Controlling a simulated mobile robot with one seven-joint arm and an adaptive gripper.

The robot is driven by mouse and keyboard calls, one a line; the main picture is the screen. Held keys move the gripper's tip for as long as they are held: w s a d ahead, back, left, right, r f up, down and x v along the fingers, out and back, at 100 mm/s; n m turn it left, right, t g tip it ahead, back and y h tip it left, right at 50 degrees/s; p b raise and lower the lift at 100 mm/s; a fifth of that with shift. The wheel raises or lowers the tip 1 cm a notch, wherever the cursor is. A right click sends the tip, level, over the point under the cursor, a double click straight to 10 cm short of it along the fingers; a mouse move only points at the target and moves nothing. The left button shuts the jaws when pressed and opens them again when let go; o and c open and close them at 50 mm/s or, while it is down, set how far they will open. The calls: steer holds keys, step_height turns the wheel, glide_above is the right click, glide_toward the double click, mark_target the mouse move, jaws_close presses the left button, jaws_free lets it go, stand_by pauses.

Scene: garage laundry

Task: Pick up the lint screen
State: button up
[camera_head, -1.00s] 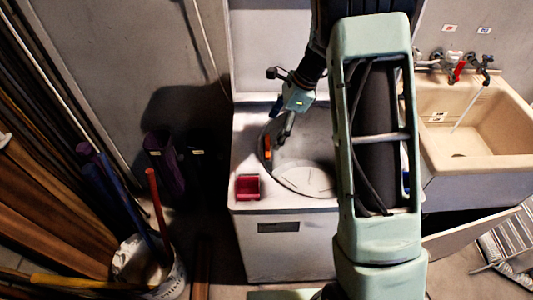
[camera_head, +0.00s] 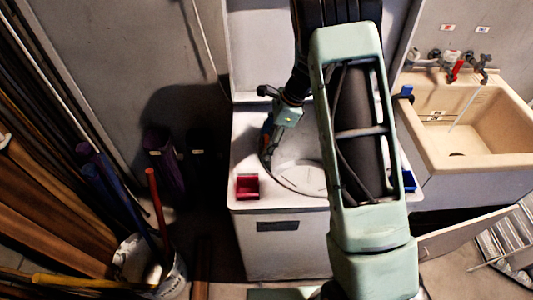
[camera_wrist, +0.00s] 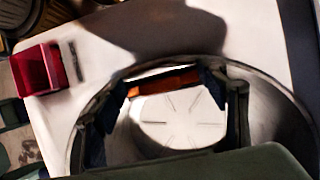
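An orange-brown strip, which I take to be the lint screen (camera_wrist: 165,80), shows in the wrist view at the near-round opening of the white washer. In the head view it is mostly hidden by my gripper. My gripper (camera_wrist: 165,83) points down into the left side of the opening, and it also shows in the head view (camera_head: 268,157). Its two dark fingers are wide apart, one at each end of the strip. I cannot tell whether they touch it.
The white washer top (camera_head: 243,150) carries a red open box (camera_head: 247,187) at its front left. A blue item (camera_head: 408,181) shows at its right. A beige sink (camera_head: 470,120) stands to the right. A bucket (camera_head: 150,268) with long handles stands at the left.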

steer(key=c, duration=0.7)
steer(key=shift+r, duration=0.1)
